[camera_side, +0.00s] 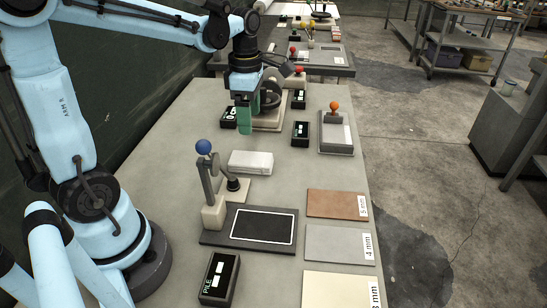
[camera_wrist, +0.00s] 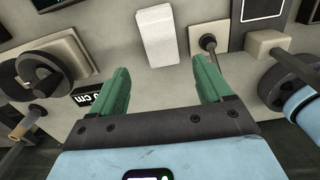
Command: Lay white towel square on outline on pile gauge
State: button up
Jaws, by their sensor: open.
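A thick white pad (camera_side: 251,162), which looks like the towel square, lies flat on the table behind the pile gauge; it also shows in the wrist view (camera_wrist: 156,36). The pile gauge (camera_side: 208,238) is a dark plate with an empty white outline and a post with a blue ball at its left. Part of the outlined plate shows at the top of the wrist view (camera_wrist: 262,9). My gripper (camera_side: 246,128) has green fingers and is above the table, farther back than the pad. In the wrist view my gripper (camera_wrist: 163,78) is open and empty, with the pad ahead of its fingertips.
Brown (camera_side: 338,204), grey (camera_side: 335,244) and cream (camera_side: 335,290) squares with mm labels lie along the right edge. A PILE display (camera_side: 220,278) stands at the front. A device with an orange ball (camera_side: 336,130) and a black display box (camera_side: 301,132) stand farther back.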

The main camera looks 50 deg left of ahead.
aim_at(251, 158)
jog(key=shift+a+f, duration=0.2)
jog(key=shift+f, duration=5.9)
jog(key=c, duration=0.9)
jog(key=shift+r, duration=0.1)
jog(key=shift+r, duration=0.1)
